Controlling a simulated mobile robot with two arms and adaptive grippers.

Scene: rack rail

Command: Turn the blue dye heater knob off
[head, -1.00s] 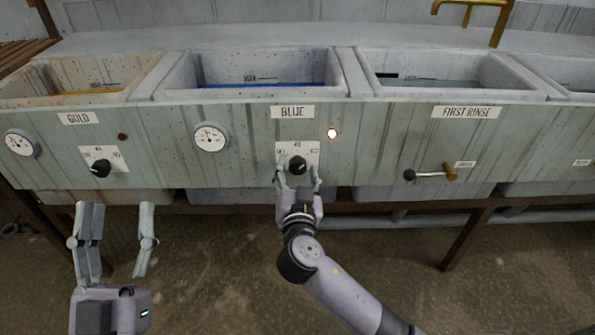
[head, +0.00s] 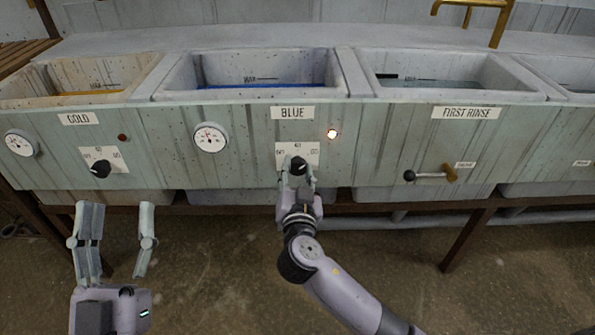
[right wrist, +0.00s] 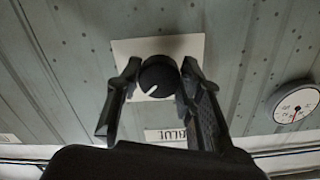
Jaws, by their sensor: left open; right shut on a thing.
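The blue dye heater knob (head: 298,166) is a round black knob on a white plate (head: 283,148) under the BLUE label (head: 292,112). My right gripper (head: 299,178) is shut on the knob, one finger on each side. In the right wrist view the knob (right wrist: 158,76) sits between the fingertips, its white pointer line toward the lower left. That view is upside down, so the pointer faces up and right on the panel. A lamp (head: 332,133) right of the label glows. My left gripper (head: 118,240) is open and empty, low in front of the panel's left part.
A similar black knob (head: 101,168) sits under the GOLD label (head: 78,118). A round gauge (head: 210,136) is left of the BLUE plate. A lever handle (head: 430,175) is on the FIRST RINSE panel to the right. Open floor lies below the basins.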

